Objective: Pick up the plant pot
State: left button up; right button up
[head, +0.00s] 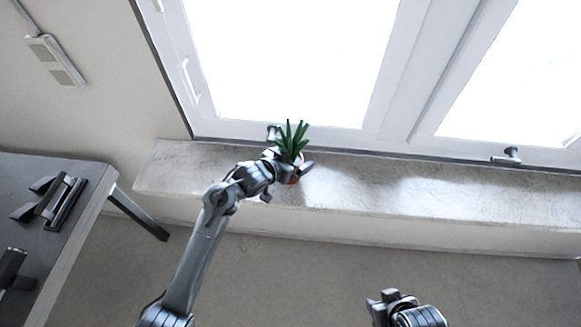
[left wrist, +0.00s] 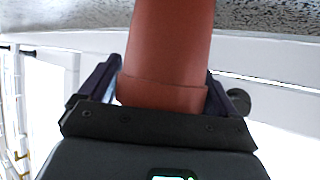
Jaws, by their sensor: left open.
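The plant pot (left wrist: 168,50) is reddish-brown and sits between the two fingers of my left gripper (left wrist: 163,88) in the left wrist view. In the head view, its green spiky leaves (head: 290,137) rise above my left gripper (head: 288,170) on the window sill, and only a little of the pot shows. The left gripper is open around the pot; I cannot tell whether either finger touches it. My right gripper (head: 385,297) is at the bottom of the head view, away from the pot and seemingly empty; its jaws are too unclear to judge.
The pale stone sill (head: 430,205) runs along under the window (head: 300,60) and is clear to the right of the plant. A window handle (head: 507,156) sticks out at right. A dark table (head: 75,180) with black items stands at the left.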

pick_arm(q)
jog(key=c, duration=0.9)
jog(key=shift+r, duration=0.1)
jog(key=shift+c, duration=0.9)
